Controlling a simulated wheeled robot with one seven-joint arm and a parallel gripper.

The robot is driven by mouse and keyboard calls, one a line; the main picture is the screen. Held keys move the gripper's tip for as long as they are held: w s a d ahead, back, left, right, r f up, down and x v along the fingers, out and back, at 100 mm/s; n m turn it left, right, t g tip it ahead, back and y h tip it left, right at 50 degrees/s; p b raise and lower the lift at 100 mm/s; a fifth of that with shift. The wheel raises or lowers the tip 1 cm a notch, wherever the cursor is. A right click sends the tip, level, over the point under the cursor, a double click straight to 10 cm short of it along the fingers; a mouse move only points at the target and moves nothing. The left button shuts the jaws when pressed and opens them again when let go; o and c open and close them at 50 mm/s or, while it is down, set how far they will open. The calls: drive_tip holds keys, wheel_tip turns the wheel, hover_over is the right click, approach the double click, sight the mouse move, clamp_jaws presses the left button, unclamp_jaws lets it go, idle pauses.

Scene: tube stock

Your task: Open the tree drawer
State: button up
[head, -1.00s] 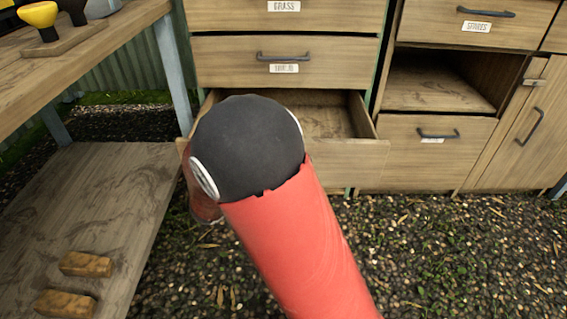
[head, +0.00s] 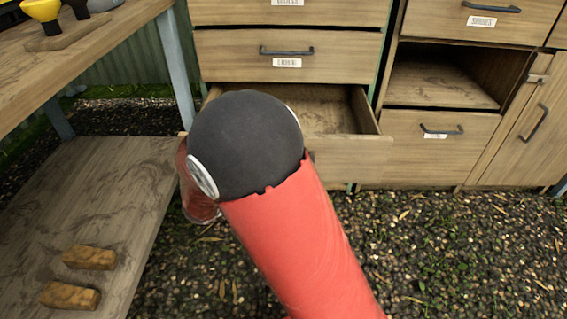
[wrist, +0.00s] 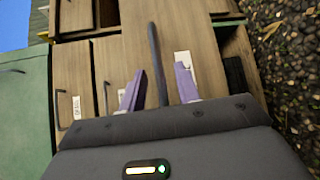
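In the head view the bottom drawer (head: 352,160) of the middle cabinet stands pulled out, its inside bare where it shows. My arm covers much of its front and hides its label and my gripper. In the wrist view my gripper (wrist: 158,88) has its two purple fingers apart. The dark bar handle (wrist: 153,50) of a wooden drawer front (wrist: 205,55) lies between them. I cannot tell if the fingers touch it. A white label (wrist: 184,65) beside the handle is too blurred to read, so I cannot confirm the tree drawer.
Closed drawers (head: 230,58) sit above the open one. To the right are an open shelf (head: 440,84), a closed drawer (head: 405,135) and a cupboard door (head: 515,150). A wooden bench (head: 110,52) with a low board (head: 110,200) and bricks (head: 89,257) is left. Gravel is clear right.

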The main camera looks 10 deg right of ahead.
drive_tip(key=v, duration=0.5)
drive_tip(key=shift+s+a, duration=0.2)
drive_tip(key=shift+a, duration=0.05)
drive_tip(key=s+d+r+m+g+y+p, duration=0.5)
drive_tip(key=s+d+r+g+y+p, duration=0.2)
drive_tip(key=s+d+r, duration=0.4)
drive_tip(key=s+a+r+m+t+y+p, duration=0.2)
drive_tip(key=s+a+r+t+y+p, duration=0.1)
drive_tip(key=s+r+y, duration=0.4)
drive_tip(key=shift+s+a+r+t+p, duration=0.25)
drive_tip(key=shift+s+r+t+p, duration=0.15)
drive_tip(key=shift+s+t+p, duration=0.45)
